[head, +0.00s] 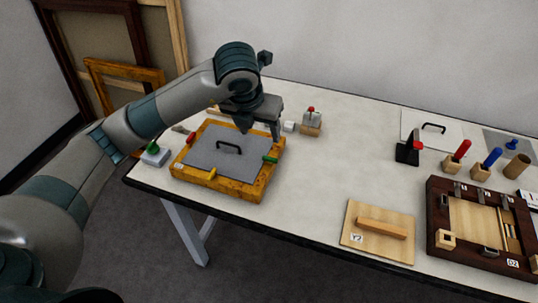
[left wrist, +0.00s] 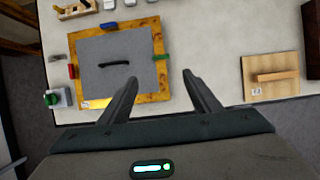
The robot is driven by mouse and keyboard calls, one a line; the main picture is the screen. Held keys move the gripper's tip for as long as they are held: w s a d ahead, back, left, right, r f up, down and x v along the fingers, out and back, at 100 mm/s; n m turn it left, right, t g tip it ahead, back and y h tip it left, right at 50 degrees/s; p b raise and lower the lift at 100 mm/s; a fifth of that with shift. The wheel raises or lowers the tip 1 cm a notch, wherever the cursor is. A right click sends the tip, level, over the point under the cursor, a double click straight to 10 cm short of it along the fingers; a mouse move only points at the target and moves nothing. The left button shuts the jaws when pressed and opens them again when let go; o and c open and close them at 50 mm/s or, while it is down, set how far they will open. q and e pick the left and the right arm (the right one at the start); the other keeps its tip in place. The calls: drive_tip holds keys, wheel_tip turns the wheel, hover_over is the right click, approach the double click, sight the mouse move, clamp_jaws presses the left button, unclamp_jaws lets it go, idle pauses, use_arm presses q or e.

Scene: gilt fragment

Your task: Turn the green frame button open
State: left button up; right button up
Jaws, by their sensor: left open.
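The gilt frame (head: 248,189) lies flat on the table with a grey panel (head: 205,152) and black handle inside it. The green button (head: 270,159) sits on the frame's right side and lies crosswise, its inner end at the panel's edge; it also shows in the left wrist view (left wrist: 161,57). My left gripper (head: 260,132) is open and empty above the frame's back right corner, apart from the green button. In the left wrist view the fingers (left wrist: 158,88) spread below the button. My right gripper is not in view.
Other buttons on the frame are red (head: 191,138), yellow (head: 205,174) and blue (left wrist: 108,25). A green-knobbed block (head: 154,153) stands to the left, a red-knobbed block (head: 311,122) behind. A wooden board (head: 355,238) and dark frame (head: 436,200) lie right. The table between is clear.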

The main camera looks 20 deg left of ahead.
sight(270, 158)
use_arm(q)
drive_tip(key=shift+f, duration=0.15)
drive_tip(key=p+x, duration=0.6)
drive_tip(key=x, duration=0.9)
drive_tip(key=shift+w+d+f, duration=0.1)
drive_tip(key=shift+d+f, duration=0.05)
drive_tip(key=shift+f, duration=0.25)
drive_tip(key=shift+w+f, duration=0.25)
drive_tip(key=shift+f, duration=0.4)
drive_tip(key=c, duration=1)
drive_tip(key=shift+c, duration=0.2)
